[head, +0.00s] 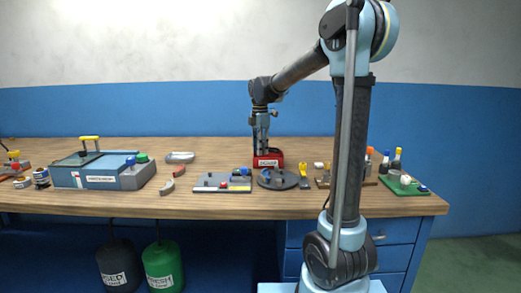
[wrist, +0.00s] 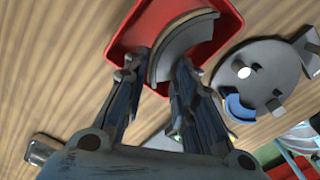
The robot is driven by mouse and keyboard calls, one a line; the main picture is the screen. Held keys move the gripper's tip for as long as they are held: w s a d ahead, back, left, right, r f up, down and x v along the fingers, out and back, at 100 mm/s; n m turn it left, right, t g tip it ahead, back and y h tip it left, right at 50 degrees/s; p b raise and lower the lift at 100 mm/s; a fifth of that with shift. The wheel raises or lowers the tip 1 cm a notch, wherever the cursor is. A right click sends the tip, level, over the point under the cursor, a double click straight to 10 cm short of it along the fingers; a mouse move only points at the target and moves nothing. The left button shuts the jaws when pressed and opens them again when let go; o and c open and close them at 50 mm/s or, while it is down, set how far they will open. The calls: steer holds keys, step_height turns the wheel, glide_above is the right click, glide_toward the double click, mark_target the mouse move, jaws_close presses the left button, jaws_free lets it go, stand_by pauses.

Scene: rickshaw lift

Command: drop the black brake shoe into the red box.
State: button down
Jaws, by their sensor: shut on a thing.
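The red box (head: 275,155) stands on the wooden table in the middle of the head view, with a white label on its front. My gripper (head: 262,145) points down at it there. In the wrist view my gripper (wrist: 163,66) is shut on the brake shoe (wrist: 183,42), a curved dark piece with a paler grey band. The shoe lies across the opening of the red box (wrist: 135,32) in that view. I cannot tell how high the shoe is or whether it touches the box. In the head view the shoe is too small to make out.
A round grey plate (head: 278,180) stands close to the box's front right; it also shows in the wrist view (wrist: 255,75). A grey board (head: 222,184) lies front left. Curved pieces (head: 167,187) lie farther left, near a blue case (head: 95,172). Bottles (head: 396,160) stand right.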

steer(key=shift+f, duration=0.1)
stand_by(0.3)
steer(key=c, duration=0.8)
jaws_free()
steer(key=shift+c, duration=0.2)
steer(key=shift+r, duration=3.55)
